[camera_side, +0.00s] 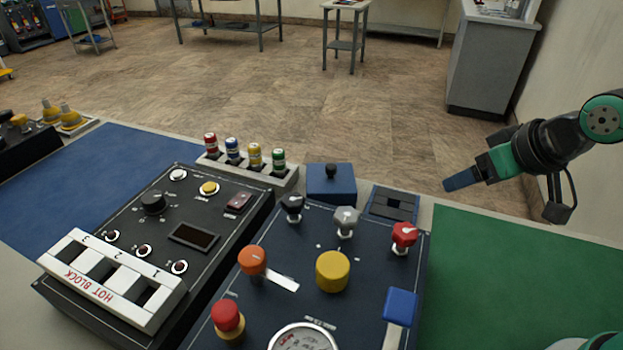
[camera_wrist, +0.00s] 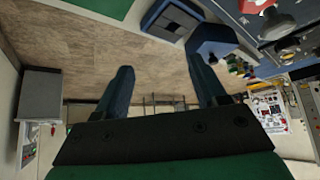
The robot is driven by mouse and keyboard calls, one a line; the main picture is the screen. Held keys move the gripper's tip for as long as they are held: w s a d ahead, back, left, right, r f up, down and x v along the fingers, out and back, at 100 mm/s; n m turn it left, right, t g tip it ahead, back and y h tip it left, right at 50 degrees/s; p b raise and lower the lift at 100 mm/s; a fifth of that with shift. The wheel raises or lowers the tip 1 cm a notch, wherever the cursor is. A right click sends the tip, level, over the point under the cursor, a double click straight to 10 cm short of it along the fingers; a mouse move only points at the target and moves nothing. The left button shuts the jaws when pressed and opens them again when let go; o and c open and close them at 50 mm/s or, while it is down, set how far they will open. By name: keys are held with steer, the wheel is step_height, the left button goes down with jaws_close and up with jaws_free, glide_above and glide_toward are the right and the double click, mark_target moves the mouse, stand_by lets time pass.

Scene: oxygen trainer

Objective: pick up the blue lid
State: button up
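The blue lid (camera_side: 331,187) is a square blue block with a black knob on top. It sits at the back edge of the table, left of a blue box (camera_side: 393,203) with a dark divided top. In the wrist view the lid (camera_wrist: 213,38) is near the tip of the right finger, and the box (camera_wrist: 172,18) is beside it. My gripper (camera_side: 462,180) is right of the lid and box in the side view, apart from both. In the wrist view my gripper (camera_wrist: 160,72) has its fingers spread with nothing between them.
A dark panel (camera_side: 310,245) with several knobs and a gauge stands in front of the lid. A rack (camera_side: 260,172) of several coloured cylinders is to its left. A hot block unit (camera_side: 140,240) lies further left. A green mat (camera_side: 520,280) at right is clear.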

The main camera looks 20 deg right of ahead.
steer(key=n+g+y, duration=0.4)
steer(key=n+g, duration=0.1)
steer(key=n, duration=0.8)
glide_above(332, 166)
steer(key=s+d, duration=0.1)
steer(key=d, duration=0.1)
step_height(332, 166, down, 3)
steer(key=shift+f, duration=0.15)
steer(key=shift+n, duration=0.3)
steer(key=shift+x, duration=2.9)
jaws_close()
